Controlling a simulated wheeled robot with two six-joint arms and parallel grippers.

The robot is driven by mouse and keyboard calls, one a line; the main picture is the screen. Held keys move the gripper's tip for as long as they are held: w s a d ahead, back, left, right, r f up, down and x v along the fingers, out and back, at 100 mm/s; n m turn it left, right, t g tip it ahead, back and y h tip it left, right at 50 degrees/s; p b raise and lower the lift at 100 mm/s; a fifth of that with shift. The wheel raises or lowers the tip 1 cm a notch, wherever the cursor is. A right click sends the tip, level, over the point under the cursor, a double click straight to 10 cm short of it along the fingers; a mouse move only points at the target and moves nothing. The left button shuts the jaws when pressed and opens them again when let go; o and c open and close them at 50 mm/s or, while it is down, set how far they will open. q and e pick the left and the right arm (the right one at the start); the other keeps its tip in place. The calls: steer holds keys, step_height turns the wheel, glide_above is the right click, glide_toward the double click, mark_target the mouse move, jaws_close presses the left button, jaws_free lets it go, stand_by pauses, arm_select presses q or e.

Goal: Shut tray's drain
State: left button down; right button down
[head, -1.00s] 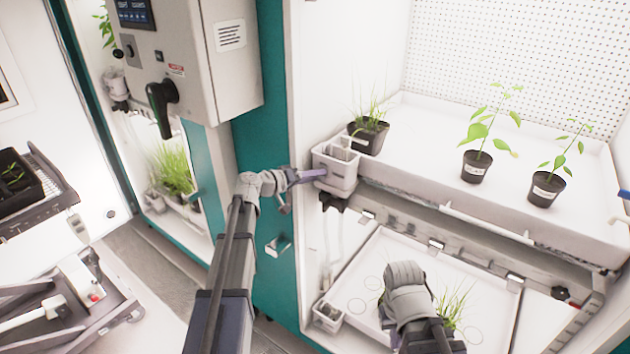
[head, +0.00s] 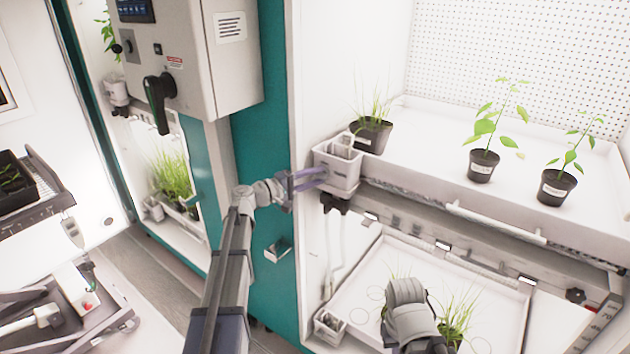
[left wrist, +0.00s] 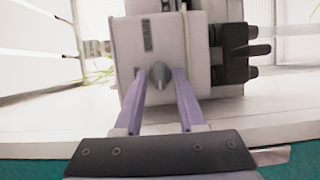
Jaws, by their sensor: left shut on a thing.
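The upper tray (head: 470,215) is a white tray holding potted plants. A pale drain box (head: 338,173) sits at its near left corner, with a black valve fitting (head: 335,204) under it. In the left wrist view the box (left wrist: 190,35) fills the upper middle, with the black fitting (left wrist: 235,52) at its right. My left gripper (head: 318,176) reaches the box's left face. Its purple fingers (left wrist: 161,80) are shut on a small grey rounded knob (left wrist: 160,72) on that face. My right arm's wrist shows low in the head view; its fingers are hidden.
Several potted plants (head: 482,165) stand on the upper tray. A lower tray (head: 350,290) with a small box (head: 328,325) at its corner lies below. A teal cabinet post (head: 262,130) and a control box (head: 205,60) are left of the chamber. A cart (head: 70,310) stands far left.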

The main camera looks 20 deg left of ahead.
stand_by(0.6)
arm_select(q)
steer(key=c, duration=0.9)
jaws_free()
steer(key=v, duration=0.7)
steer(key=shift+s+a, duration=0.25)
steer(key=shift+f, duration=0.1)
